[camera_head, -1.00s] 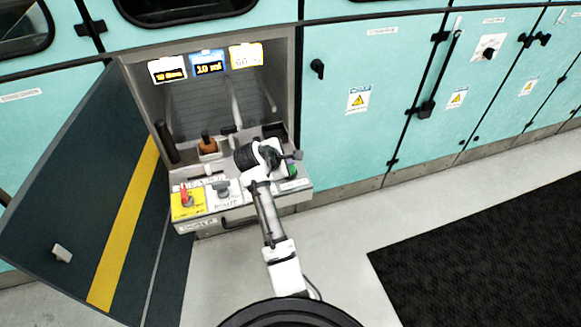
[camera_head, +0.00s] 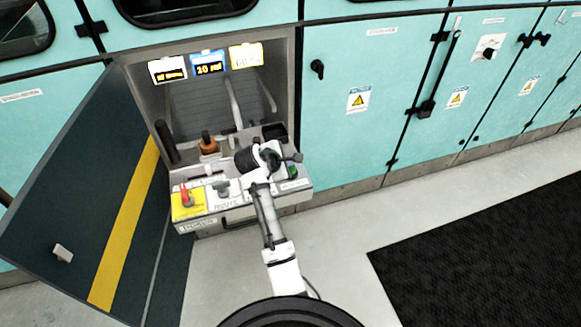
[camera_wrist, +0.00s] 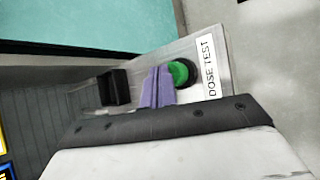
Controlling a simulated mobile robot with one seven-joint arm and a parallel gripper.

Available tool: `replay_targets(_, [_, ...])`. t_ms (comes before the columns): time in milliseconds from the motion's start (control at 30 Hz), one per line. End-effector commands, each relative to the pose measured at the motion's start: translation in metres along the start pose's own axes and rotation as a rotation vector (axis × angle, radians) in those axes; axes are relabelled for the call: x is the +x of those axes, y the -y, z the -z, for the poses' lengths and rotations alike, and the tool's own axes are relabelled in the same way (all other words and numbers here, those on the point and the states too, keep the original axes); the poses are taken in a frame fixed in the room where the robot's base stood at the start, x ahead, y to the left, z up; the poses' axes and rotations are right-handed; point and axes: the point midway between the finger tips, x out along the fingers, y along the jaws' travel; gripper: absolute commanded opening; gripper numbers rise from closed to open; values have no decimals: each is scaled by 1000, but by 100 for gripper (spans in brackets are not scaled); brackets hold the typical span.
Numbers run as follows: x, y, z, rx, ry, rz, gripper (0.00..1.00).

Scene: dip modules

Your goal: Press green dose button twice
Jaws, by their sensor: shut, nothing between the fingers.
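The green dose button (camera_wrist: 181,72) is round, in a dark ring, beside the "DOSE TEST" label (camera_wrist: 208,70) in the wrist view. In the head view the green button (camera_head: 292,171) shows at the right end of the panel, just below my gripper (camera_head: 297,158). In the wrist view the purple fingers of my gripper (camera_wrist: 158,86) are shut and empty. They appear immediately left of the button; whether they touch it I cannot tell. The middle blue display (camera_head: 208,66) seems to read 20 ml.
A red switch on a yellow plate (camera_head: 181,210) and a grey knob (camera_head: 221,188) sit left on the panel. A brown bottle (camera_head: 208,145) stands in the recess. A black bin (camera_wrist: 114,87) lies beside my fingers. An open dark door (camera_head: 85,190) stands at left.

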Motion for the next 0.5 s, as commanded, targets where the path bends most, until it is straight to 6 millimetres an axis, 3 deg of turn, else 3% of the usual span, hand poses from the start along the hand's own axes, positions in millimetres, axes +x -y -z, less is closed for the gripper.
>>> replay_targets(500, [4, 3, 3, 0, 0, 0, 0])
